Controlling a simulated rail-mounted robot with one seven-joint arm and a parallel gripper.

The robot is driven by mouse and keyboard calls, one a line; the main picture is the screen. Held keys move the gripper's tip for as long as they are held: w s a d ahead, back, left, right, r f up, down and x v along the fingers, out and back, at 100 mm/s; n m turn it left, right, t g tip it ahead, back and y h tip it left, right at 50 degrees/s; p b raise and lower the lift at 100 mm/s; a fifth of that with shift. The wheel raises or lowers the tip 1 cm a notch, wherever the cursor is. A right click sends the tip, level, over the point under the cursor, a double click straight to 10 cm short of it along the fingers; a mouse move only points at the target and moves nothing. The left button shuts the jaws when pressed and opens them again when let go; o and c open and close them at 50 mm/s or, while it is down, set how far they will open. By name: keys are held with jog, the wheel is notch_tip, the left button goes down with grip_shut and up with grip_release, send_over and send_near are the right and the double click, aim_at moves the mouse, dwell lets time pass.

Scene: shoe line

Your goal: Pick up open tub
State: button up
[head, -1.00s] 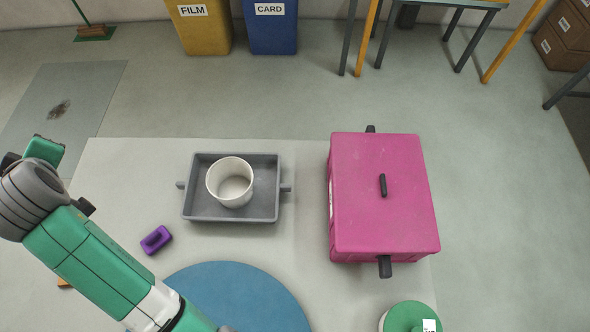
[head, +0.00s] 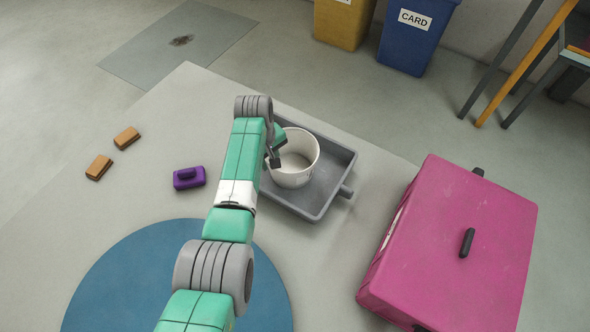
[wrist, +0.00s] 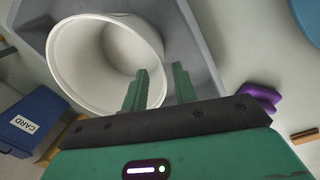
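The open tub (head: 296,158) is white, round and upright, and it stands in a grey tray (head: 318,212). It also shows in the wrist view (wrist: 85,62), its mouth facing the camera and its inside empty. My gripper (wrist: 162,72) is open, with two green fingers spread apart. In the wrist view one finger overlaps the tub's wall near the rim and the other lies just outside it, over the tray. In the head view my gripper (head: 275,155) is at the tub's left side and hides part of the tray. I cannot tell whether a finger touches the tub.
A pink lidded crate (head: 460,250) stands to the right of the tray. A purple block-like item (head: 189,178) and two orange-brown blocks (head: 127,138) lie to the left. A blue round mat (head: 130,280) is at the front. Yellow and blue bins (head: 415,35) stand at the back.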

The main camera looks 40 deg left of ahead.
aim_at(271, 171)
notch_tip(271, 171, down, 5)
jog(key=b, duration=0.3)
jog(key=shift+f+b, duration=0.1)
jog(key=shift+b, duration=0.25)
jog(key=shift+w, duration=0.1)
grip_shut()
jog(key=shift+r, duration=0.2)
dwell(0.6)
